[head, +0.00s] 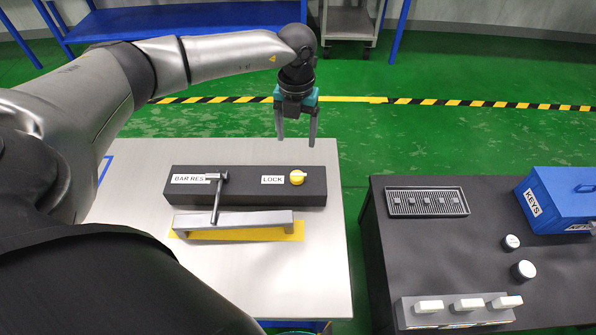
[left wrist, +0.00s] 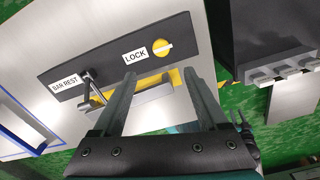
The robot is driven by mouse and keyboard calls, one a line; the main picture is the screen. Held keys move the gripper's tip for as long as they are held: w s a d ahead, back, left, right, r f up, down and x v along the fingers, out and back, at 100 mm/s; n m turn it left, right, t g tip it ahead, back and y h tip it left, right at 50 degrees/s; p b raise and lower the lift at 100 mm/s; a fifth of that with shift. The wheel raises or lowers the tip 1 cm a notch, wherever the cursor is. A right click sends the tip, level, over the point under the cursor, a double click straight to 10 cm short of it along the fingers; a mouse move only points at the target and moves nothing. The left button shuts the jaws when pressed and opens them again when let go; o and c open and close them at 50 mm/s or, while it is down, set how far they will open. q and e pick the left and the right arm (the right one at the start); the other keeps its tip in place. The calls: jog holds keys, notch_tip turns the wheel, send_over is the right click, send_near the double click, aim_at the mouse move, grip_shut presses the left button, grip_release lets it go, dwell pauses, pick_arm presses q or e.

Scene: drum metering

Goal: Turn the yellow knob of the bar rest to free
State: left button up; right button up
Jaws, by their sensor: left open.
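The yellow knob (head: 297,177) sits on the right part of the dark bar rest panel (head: 245,193), beside a LOCK label (head: 273,180). It also shows in the left wrist view (left wrist: 161,47), with a pale bar across its face. A metal lever (head: 217,195) stands by the BAR REST label at the panel's left part, and a grey bar (head: 250,219) lies in front over a yellow strip. My left gripper (head: 296,138) is open and empty, above and beyond the knob, fingers pointing down. In the left wrist view its fingers (left wrist: 165,85) are apart, not touching the knob.
A dark cabinet (head: 450,260) stands to the right across a gap, with a slotted tray (head: 427,202), a blue KEYS box (head: 560,198), two round knobs and white blocks. A blue-framed bench (head: 170,20) is behind.

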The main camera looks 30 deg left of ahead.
pick_arm(q)
jog(key=b, duration=0.4)
send_over(297, 175)
notch_tip(297, 175, down, 10)
notch_tip(297, 175, down, 2)
jog(key=shift+f, duration=0.2)
jog(key=shift+f+b, duration=0.6)
jog(key=shift+f, duration=0.25)
pick_arm(e)
jog(key=w+a+r, duration=0.5)
jog(key=w+r, duration=0.1)
jog(key=r, duration=0.1)
jog(key=shift+w+a+r+y, duration=0.3)
jog(key=shift+w, duration=0.05)
pick_arm(q)
grip_shut()
